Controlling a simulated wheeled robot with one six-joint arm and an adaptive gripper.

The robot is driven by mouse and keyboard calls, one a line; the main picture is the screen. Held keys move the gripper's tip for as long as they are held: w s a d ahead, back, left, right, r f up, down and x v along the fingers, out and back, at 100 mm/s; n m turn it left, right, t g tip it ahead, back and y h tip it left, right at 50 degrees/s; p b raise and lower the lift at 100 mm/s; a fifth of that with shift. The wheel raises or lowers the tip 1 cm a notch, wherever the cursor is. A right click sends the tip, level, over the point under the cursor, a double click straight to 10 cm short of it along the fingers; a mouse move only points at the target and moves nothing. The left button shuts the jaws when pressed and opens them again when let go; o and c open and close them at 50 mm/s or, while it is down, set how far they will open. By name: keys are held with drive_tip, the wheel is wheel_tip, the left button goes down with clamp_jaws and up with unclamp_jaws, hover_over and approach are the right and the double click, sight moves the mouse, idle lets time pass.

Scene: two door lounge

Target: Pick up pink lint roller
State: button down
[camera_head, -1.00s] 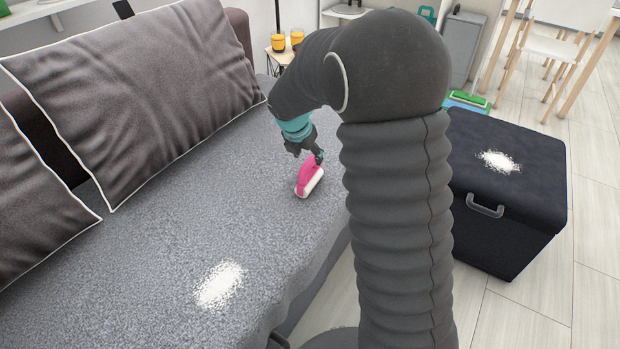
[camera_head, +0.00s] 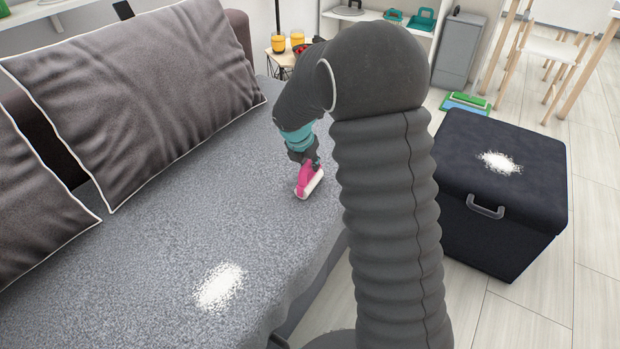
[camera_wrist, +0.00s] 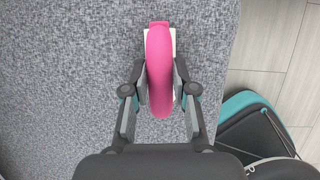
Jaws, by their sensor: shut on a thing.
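The pink lint roller (camera_head: 304,180) with its white roll lies on the grey sofa seat, near the seat's front edge. In the wrist view its curved pink handle (camera_wrist: 159,72) runs between my fingers, and the white roll shows partly behind it. My gripper (camera_wrist: 159,88) is shut on the handle, one finger on each side. In the head view my gripper (camera_head: 308,164) is at the roller's upper end and partly hidden by my arm. I cannot tell whether the roller still touches the seat.
A white powdery patch (camera_head: 219,287) lies on the sofa seat. A dark storage box (camera_head: 505,210) with another white patch (camera_head: 500,162) stands to the right. Grey cushions (camera_head: 135,85) line the sofa back. A small table with orange cups (camera_head: 278,42) stands behind.

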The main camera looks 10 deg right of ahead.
drive_tip(key=shift+r, duration=0.85)
wheel_tip(320, 180, up, 2)
drive_tip(key=shift+r+p, duration=0.25)
drive_tip(key=shift+p, duration=0.05)
drive_tip(key=s+d+r, duration=0.7)
drive_tip(key=s+d, duration=0.1)
drive_tip(key=shift+d, duration=0.25)
drive_tip(key=c, duration=1.5)
unclamp_jaws()
drive_tip(key=c, duration=0.4)
drive_tip(key=shift+f, duration=0.15)
clamp_jaws()
